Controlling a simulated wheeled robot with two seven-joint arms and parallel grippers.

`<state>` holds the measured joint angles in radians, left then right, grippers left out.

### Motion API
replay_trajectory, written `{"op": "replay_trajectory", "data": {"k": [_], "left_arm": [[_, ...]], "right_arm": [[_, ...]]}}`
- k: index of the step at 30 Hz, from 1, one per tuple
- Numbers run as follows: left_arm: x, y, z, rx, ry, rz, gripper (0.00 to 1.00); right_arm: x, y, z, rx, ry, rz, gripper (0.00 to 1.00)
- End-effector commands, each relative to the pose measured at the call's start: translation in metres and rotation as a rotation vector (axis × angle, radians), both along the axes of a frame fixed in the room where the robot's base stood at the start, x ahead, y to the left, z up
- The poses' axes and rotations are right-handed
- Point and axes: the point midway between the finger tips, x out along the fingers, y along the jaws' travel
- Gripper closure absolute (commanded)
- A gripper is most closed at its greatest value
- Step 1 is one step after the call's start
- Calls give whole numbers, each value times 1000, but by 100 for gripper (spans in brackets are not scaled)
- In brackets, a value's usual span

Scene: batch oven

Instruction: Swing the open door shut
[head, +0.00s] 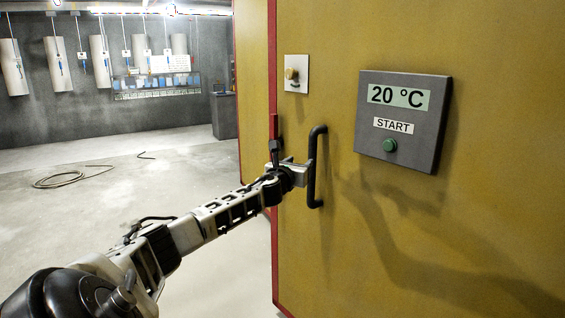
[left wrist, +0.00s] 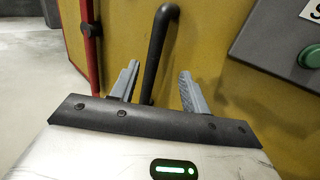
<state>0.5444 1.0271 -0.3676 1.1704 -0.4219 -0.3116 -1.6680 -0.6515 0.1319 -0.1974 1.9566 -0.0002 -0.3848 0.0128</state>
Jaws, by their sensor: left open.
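A large yellow door panel (head: 350,240) with a red left edge fills the right of the head view. A black vertical bar handle (head: 318,145) is fixed to it near that edge. My left gripper (head: 302,172) is at the handle's lower half with its jaws open. In the left wrist view, its two grey fingers (left wrist: 158,88) stand apart on either side of the black handle (left wrist: 160,40). I cannot tell whether either finger touches the bar. My right gripper is out of view.
A grey control box (head: 430,130) reading 20 °C, with a green START button (head: 390,145), sits right of the handle. A knob plate (head: 296,74) is above. Another yellow panel (head: 252,75) shows behind the red edge. A hose (head: 62,180) lies on the open floor.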

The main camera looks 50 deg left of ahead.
Motion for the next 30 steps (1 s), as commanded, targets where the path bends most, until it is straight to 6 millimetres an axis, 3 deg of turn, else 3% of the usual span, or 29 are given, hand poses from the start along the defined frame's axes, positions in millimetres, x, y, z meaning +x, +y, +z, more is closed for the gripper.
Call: {"op": "replay_trajectory", "data": {"k": [7, 10, 12, 14, 17, 20, 21, 23, 24, 27, 30], "left_arm": [[-1, 0, -1, 0, 0, 1, 54], [0, -3, -5, -13, 1, -5, 79], [2, -16, -21, -63, 2, -26, 98], [3, -38, -48, -153, 2, -56, 100], [-2, -98, -116, -416, 6, -118, 100], [-30, -181, -199, -817, 16, -144, 100], [-49, -217, -230, -1003, 20, -132, 100], [-84, -270, -271, -1297, 22, -80, 100], [-111, -304, -293, -1500, 18, -22, 100], [-181, -378, -329, -1984, -21, 196, 100], [-237, -425, -338, -2350, -103, 452, 100]], "right_arm": [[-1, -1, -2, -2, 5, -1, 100], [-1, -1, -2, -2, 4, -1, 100], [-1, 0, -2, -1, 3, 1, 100], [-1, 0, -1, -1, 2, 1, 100], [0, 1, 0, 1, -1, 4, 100], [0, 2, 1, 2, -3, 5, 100], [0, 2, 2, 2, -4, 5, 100], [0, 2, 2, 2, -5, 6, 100], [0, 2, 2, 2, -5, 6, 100], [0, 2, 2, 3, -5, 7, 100], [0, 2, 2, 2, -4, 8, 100]]}}
